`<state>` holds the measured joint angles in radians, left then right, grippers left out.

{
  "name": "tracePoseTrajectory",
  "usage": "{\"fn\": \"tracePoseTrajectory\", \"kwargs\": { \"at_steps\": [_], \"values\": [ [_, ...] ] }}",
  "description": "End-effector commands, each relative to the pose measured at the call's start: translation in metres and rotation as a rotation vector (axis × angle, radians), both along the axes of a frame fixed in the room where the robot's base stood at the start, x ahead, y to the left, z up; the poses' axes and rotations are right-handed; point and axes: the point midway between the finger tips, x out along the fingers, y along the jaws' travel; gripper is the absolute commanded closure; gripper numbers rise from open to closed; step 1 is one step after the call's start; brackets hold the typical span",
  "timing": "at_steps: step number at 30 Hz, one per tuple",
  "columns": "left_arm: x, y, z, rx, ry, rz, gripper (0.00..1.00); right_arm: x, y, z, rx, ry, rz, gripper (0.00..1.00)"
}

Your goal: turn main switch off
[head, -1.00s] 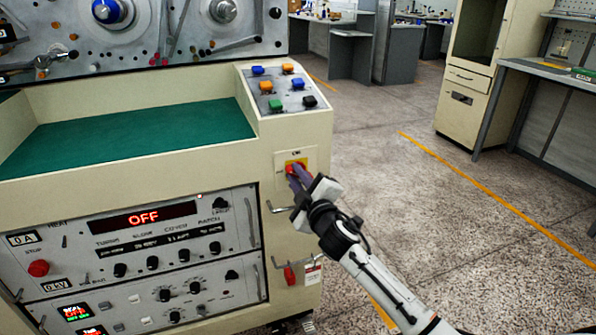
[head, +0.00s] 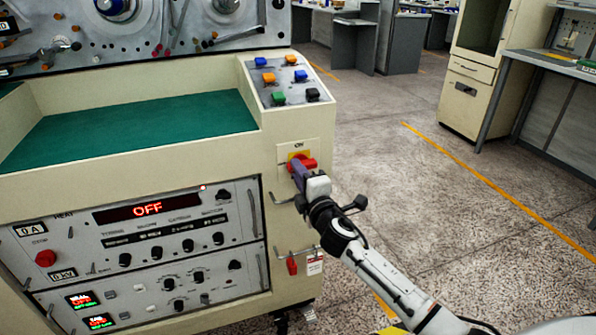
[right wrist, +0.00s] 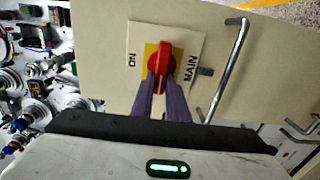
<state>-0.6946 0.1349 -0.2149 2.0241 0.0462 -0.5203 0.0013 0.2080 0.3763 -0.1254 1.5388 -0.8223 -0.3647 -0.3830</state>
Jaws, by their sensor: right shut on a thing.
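The main switch is a red knob (head: 308,163) on a yellow plate, set in a pale label on the cream cabinet's front right. In the right wrist view the red knob (right wrist: 161,62) shows between the words ON and MAIN. Its handle lies across the line between those words, level on the panel. My right gripper (head: 298,170) is shut on the knob. Its purple fingers, seen in the right wrist view (right wrist: 163,92), straddle the lower end of the handle there and hide part of it. My left gripper is not in view.
Coloured push buttons (head: 287,79) sit on the panel above the switch. A metal handle (right wrist: 228,68) stands out close beside the label in the right wrist view. A red lock (head: 292,266) and tag hang below. The cabinet display (head: 147,209) reads OFF. Open floor lies to the right.

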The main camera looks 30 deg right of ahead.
Motion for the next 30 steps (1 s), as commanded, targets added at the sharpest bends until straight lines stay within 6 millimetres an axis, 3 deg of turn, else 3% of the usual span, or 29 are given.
{"fn": "tracePoseTrajectory", "kwargs": {
  "at_steps": [12, 13, 16, 25, 30],
  "values": [
    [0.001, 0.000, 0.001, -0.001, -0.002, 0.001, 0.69, 0.000, 0.000, -0.001, -0.011, 0.004, 0.001, 1.00],
    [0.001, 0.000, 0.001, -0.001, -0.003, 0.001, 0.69, 0.000, 0.000, -0.001, -0.011, 0.004, 0.001, 0.81],
    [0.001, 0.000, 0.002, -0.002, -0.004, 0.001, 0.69, 0.000, 0.000, -0.001, -0.010, 0.004, 0.000, 0.67],
    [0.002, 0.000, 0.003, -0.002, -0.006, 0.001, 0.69, -0.001, 0.000, -0.001, -0.008, 0.003, 0.000, 0.67],
    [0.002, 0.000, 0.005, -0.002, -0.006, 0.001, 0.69, -0.019, 0.005, -0.001, -0.007, 0.004, 0.001, 0.67]
  ]
}}
